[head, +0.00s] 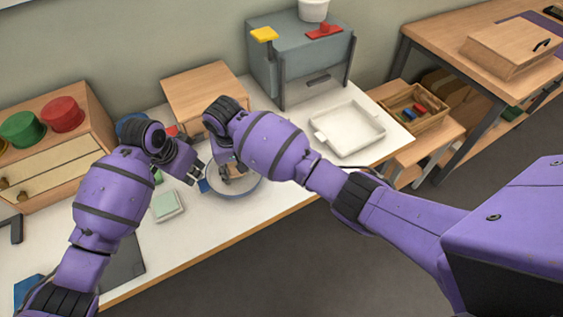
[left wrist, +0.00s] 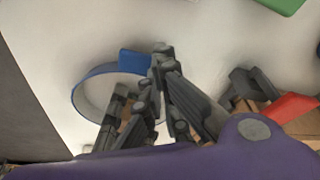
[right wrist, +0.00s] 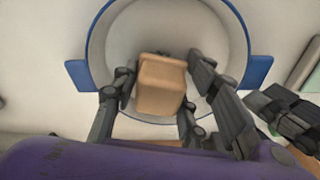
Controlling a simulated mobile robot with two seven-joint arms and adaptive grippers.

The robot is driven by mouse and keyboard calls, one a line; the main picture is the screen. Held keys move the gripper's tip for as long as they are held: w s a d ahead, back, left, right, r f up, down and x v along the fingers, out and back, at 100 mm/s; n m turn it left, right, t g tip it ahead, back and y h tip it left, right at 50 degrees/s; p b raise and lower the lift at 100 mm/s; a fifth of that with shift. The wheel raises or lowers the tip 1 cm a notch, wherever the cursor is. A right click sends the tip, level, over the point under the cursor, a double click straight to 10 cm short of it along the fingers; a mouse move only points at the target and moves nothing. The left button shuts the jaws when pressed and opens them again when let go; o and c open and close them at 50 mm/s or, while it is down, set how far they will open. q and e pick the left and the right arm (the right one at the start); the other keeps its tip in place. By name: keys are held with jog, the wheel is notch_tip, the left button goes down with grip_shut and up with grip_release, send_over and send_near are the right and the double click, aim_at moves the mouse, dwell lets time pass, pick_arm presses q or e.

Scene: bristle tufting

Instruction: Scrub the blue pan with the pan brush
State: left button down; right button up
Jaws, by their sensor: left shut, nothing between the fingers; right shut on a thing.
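The blue pan (head: 248,190) is round with a blue rim, a pale inside and blue side handles, and sits on the white table near its front edge. In the right wrist view, my right gripper (right wrist: 160,68) is shut on the pan brush (right wrist: 162,84), a wooden block between its fingers. The block is over the pan's inside (right wrist: 130,40); bristles are hidden, so contact cannot be told. My left gripper (head: 194,174) is shut and empty, beside the pan's left handle (head: 203,185). In the left wrist view its fingertips (left wrist: 162,50) meet near a blue handle (left wrist: 133,62).
A pale green square item (head: 168,206) lies left of the pan. A wooden box (head: 205,90) stands behind, a grey cabinet (head: 297,65) back right. A white tray (head: 348,128) is to the right; wooden drawers (head: 58,160) are at the left.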

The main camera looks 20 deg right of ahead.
pick_arm(q)
jog(key=shift+f, duration=0.1)
pick_arm(e)
jog(key=shift+d+f, duration=0.2)
jog(key=shift+d, duration=0.4)
jog(key=shift+s, duration=0.2)
pick_arm(q)
jog(key=shift+d, duration=0.1)
pick_arm(e)
jog(key=shift+s+a, duration=0.3)
jog(key=shift+a, duration=0.4)
jog(key=shift+s+a+r, duration=0.1)
jog(key=shift+s+a, duration=0.05)
jog(key=shift+a, duration=0.4)
jog(key=shift+s+a+r, duration=0.1)
jog(key=shift+a, duration=0.45)
jog(key=shift+w+d+r, duration=0.1)
jog(key=shift+w+d, duration=0.1)
jog(key=shift+d, duration=0.4)
jog(key=shift+w+d+r, duration=0.1)
jog(key=shift+w+d, duration=0.15)
jog(key=shift+d, duration=0.35)
jog(key=shift+w+d+r, duration=0.1)
jog(key=shift+w+d, duration=0.1)
jog(key=shift+d, duration=0.4)
jog(key=shift+r, duration=0.1)
jog(key=shift+r, duration=3.5)
